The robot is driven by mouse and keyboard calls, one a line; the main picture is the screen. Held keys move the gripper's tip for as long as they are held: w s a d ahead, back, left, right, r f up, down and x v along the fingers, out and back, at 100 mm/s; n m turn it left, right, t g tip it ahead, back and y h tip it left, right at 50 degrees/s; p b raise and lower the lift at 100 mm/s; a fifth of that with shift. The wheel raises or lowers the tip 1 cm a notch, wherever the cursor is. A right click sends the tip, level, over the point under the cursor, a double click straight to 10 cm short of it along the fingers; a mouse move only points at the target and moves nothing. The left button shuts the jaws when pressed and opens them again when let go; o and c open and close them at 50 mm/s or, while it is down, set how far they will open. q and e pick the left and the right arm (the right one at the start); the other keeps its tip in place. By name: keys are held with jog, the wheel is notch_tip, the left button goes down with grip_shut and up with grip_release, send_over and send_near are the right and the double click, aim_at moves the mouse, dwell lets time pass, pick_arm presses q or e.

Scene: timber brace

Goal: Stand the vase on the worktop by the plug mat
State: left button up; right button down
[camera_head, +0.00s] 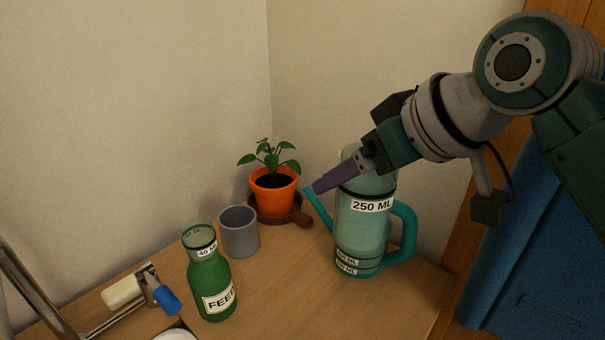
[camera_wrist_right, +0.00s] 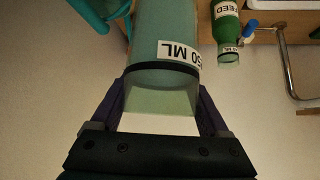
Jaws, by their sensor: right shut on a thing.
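I see nothing that I can name for certain as the vase or the plug mat; a plain grey cup-shaped vessel (camera_head: 239,232) stands upright near the middle of the worktop (camera_head: 290,295). My right gripper (camera_head: 345,174) is shut on the upper part of a pale green watering jug (camera_head: 362,228) marked 250 ML, with a teal handle and spout. In the right wrist view the jug (camera_wrist_right: 160,25) lies between the purple fingers of the gripper (camera_wrist_right: 160,100). The jug is upright, its base at the worktop; I cannot tell whether it touches. My left gripper is not in view.
An orange pot with a plant (camera_head: 273,196) stands on a brown saucer behind the grey vessel. A green FEED bottle (camera_head: 211,285) stands in front. At the left are a metal rail (camera_head: 40,290), a white block (camera_head: 123,292) and a blue piece (camera_head: 165,299). Front centre-right worktop is clear.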

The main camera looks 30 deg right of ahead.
jog(key=shift+d, duration=0.3)
jog(key=shift+f+b, duration=2.9)
jog(key=shift+f, duration=6.85)
